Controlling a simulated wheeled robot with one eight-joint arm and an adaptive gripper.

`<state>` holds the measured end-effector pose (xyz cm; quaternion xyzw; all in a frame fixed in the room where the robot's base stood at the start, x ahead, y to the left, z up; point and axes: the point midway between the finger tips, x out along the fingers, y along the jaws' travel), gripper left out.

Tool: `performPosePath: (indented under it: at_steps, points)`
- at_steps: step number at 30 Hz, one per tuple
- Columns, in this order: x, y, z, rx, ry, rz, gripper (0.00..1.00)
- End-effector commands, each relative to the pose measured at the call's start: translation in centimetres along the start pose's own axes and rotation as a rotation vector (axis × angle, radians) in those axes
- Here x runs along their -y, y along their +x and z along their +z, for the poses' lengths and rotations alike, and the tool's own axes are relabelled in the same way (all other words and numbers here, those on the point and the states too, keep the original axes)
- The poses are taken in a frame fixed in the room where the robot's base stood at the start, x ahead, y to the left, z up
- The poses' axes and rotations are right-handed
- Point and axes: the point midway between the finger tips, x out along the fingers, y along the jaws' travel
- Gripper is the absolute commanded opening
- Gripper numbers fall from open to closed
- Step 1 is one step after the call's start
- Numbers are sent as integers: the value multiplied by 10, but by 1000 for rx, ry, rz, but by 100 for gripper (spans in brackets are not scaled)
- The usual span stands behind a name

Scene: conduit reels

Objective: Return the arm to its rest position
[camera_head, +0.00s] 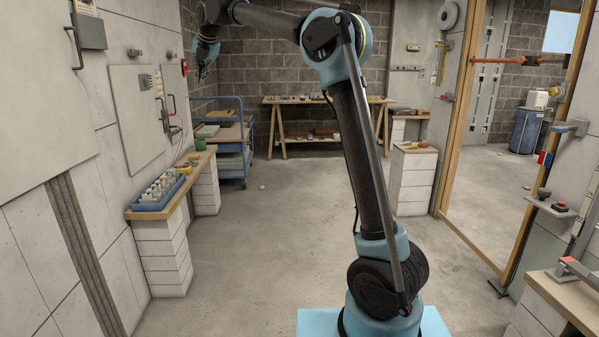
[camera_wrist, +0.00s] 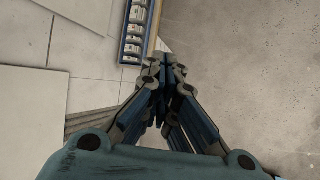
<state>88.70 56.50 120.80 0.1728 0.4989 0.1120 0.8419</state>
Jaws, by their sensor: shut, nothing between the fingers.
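My arm rises from its base in the middle of the head view, bends at a high elbow and reaches to the upper left. My gripper (camera_head: 202,72) hangs from the arm's end at the upper left, pointing down, in front of the left wall. It is small and dark there. In the wrist view my gripper (camera_wrist: 163,68) is seen from behind, its fingers meeting at the tips with nothing between them. It is high above the floor, apart from the bench and wall.
A blue tray (camera_head: 147,204) of small pale items lies on the left bench (camera_head: 174,197). A blue cart (camera_head: 243,150) stands beyond it. A trestle table (camera_head: 274,102) is at the back. A wooden door frame (camera_head: 453,100) stands right. The middle floor (camera_head: 265,235) is clear.

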Motion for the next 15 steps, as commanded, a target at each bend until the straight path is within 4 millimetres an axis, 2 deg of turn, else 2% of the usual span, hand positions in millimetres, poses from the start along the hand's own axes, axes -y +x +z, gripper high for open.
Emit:
performPosePath:
  at_steps: [1, 8, 15]
  points:
    - [24, -8, 3, 1, 69, -16, 0]
    - [118, -37, -1, 8, 399, -85, 0]
    - [217, -65, -24, 32, 743, -153, 0]
